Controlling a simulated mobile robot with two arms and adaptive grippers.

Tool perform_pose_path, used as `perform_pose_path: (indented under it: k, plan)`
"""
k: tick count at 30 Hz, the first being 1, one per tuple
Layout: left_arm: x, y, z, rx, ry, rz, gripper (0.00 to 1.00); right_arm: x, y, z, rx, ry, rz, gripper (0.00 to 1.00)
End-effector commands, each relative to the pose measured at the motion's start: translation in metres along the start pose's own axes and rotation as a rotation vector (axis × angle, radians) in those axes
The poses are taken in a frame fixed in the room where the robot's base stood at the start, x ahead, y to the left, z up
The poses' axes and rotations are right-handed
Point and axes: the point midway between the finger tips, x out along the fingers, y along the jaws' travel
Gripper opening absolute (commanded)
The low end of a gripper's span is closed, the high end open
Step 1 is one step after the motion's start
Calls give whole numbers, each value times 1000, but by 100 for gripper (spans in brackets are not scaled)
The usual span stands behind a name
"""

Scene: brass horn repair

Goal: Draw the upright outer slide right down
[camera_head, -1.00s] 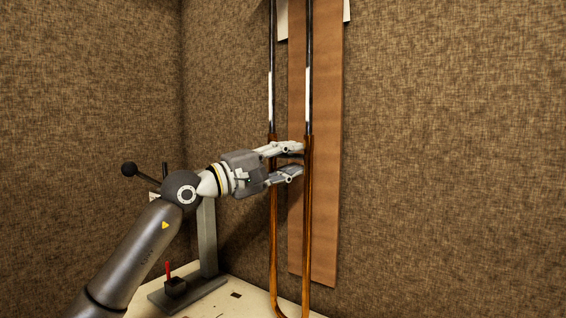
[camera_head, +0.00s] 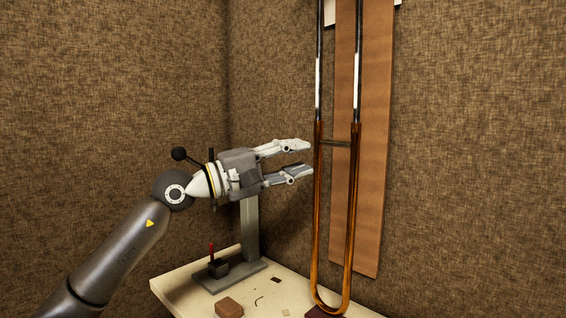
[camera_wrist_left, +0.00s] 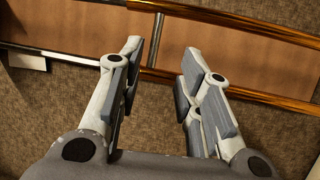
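The outer slide (camera_head: 315,225) is a long upright brass U with a short crossbar (camera_head: 336,143) between its tubes. It sits over silver inner tubes (camera_head: 319,60), whose bare lengths show above it. Its bow (camera_head: 330,309) is low, close to a dark red block (camera_head: 318,313) on the bench; I cannot tell if they touch. My left gripper (camera_head: 303,159) is open and empty, just left of the slide at about crossbar height. In the left wrist view, the crossbar (camera_wrist_left: 153,40) and brass tubes (camera_wrist_left: 235,22) lie beyond the open fingers (camera_wrist_left: 160,60). My right gripper is out of view.
A brown board (camera_head: 365,170) hangs on the fabric wall behind the slide. A grey stand (camera_head: 250,225) rises from the bench (camera_head: 185,285) behind my left gripper. A brown block (camera_head: 229,308) and small scraps lie at the front.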

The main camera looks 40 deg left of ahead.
Motion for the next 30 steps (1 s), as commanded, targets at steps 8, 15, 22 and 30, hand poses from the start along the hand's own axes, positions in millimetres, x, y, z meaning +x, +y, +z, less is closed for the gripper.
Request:
perform_pose_path:
  k: [8, 15, 22, 30]
  plan:
    - [-17, -2, 0, -1, 0, -3, 33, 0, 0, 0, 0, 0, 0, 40]
    - [-22, -1, 0, 1, 0, -3, 33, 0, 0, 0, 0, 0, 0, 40]
    - [-22, -1, 0, 1, 0, -3, 33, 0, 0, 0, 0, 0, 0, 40]
    - [-22, -1, 0, 1, 0, -2, 33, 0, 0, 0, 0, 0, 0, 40]
